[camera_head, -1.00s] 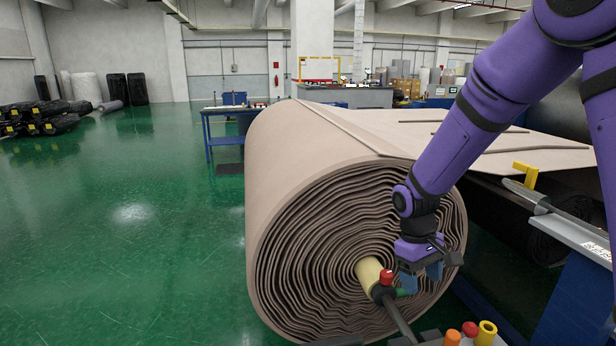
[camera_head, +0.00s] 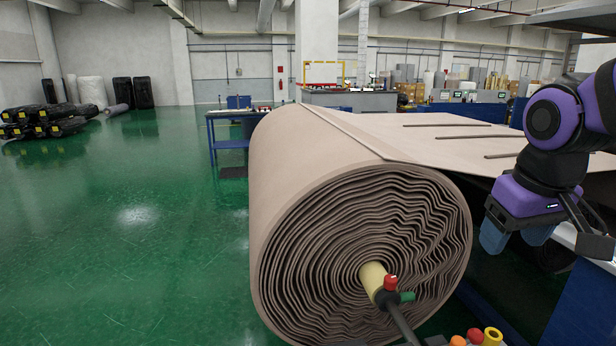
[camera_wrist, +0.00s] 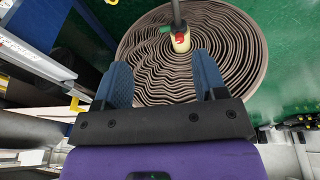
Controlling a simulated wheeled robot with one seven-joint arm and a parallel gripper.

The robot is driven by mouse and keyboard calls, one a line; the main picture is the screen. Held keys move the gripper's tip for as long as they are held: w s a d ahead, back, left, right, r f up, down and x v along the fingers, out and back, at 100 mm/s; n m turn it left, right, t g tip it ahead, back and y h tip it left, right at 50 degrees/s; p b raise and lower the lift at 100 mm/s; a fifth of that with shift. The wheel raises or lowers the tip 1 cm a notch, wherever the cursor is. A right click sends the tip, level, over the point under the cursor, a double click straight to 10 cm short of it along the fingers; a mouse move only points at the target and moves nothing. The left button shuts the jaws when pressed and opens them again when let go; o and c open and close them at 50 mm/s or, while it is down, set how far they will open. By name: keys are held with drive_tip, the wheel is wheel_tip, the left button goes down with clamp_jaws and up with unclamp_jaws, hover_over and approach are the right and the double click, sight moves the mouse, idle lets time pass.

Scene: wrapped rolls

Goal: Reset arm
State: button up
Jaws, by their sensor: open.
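My gripper (camera_head: 517,236) is at the right of the head view, to the right of the big roll and apart from it. Its two blue fingers are spread, with nothing between them. In the wrist view the gripper (camera_wrist: 166,82) also shows open, with the roll's spiral end beyond it. The large pinkish-beige wrapped roll (camera_head: 310,165) lies with its layered end facing me. A cream core (camera_head: 372,280) sticks out of its centre, on a dark shaft with a red knob (camera_head: 390,283) and a green part (camera_head: 407,297).
A sheet of the same material (camera_head: 470,140) runs from the roll to the back right. A blue table (camera_head: 228,143) stands behind the roll. Orange, red and yellow knobs (camera_head: 475,337) are at the bottom. Green floor (camera_head: 130,250) is open on the left.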

drive_tip(key=s+r+m+t, duration=0.1)
drive_tip(key=s+r+t, duration=0.1)
drive_tip(key=s, duration=0.7)
drive_tip(key=shift+d+r+m+t, duration=0.3)
drive_tip(key=shift+d+r, duration=0.15)
drive_tip(key=shift+r, duration=0.35)
